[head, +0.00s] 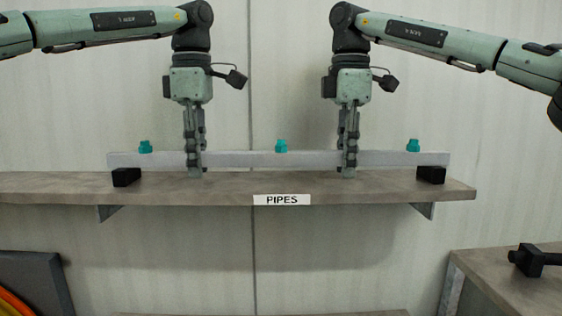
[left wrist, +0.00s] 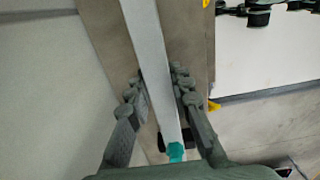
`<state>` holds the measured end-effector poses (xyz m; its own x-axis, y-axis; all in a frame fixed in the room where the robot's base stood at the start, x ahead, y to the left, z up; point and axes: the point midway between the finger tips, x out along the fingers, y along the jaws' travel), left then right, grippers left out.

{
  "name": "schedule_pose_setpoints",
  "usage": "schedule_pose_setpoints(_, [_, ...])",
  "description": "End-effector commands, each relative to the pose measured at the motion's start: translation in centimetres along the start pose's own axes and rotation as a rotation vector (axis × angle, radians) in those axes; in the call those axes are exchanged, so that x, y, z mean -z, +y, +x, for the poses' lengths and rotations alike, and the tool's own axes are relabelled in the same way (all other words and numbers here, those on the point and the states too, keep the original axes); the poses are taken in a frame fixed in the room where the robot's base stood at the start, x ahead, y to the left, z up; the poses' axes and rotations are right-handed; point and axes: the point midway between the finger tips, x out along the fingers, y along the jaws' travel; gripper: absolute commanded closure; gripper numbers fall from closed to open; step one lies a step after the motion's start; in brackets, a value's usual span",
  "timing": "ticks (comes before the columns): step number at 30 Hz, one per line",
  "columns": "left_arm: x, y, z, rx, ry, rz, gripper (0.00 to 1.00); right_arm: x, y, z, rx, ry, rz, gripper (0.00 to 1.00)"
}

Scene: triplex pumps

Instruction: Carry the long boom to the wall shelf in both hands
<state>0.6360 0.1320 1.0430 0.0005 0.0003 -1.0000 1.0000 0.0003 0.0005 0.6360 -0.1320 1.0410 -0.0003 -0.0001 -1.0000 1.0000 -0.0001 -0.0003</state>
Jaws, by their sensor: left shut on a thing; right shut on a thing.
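The long boom (head: 245,160) is a pale grey bar with three teal fittings on top, level above the wall shelf (head: 335,188). The wooden shelf carries a white PIPES label. My left gripper (head: 194,170) points down and is shut on the boom left of its middle. My right gripper (head: 348,170) is shut on it right of the middle. In the left wrist view the boom (left wrist: 150,60) runs between my left fingers, with one teal fitting (left wrist: 175,151) near the palm. I cannot tell whether the boom touches the shelf.
Black blocks stand on the shelf near the boom's left end (head: 126,177) and right end (head: 431,175). A wooden surface (head: 515,285) with a black part (head: 530,260) is at lower right. A dark panel (head: 38,280) is at lower left. The wall is close behind the shelf.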

Motion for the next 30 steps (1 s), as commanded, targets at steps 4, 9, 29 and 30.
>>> schedule_pose_setpoints(4, [0.0, 0.0, 0.0, 0.0, 0.0, 0.0, 1.0, 0.0, 0.0, 0.0, 0.0, 0.0, 0.0, 1.0])
schedule_pose_setpoints(9, [0.0, 0.0, 0.0, 0.0, 0.0, 0.001, 1.0, 0.0, 0.0, 0.0, -0.001, 0.0, 0.0, 1.0])
schedule_pose_setpoints(29, [-0.1, 0.0, -3.8, -0.002, -0.001, 0.001, 1.0, 0.0, 0.0, -3.8, -0.002, 0.001, 0.0, 1.0])
schedule_pose_setpoints(30, [-0.1, 0.0, -4.2, -0.002, -0.001, 0.001, 1.0, 0.0, 0.0, -4.2, -0.002, 0.001, 0.0, 1.0])
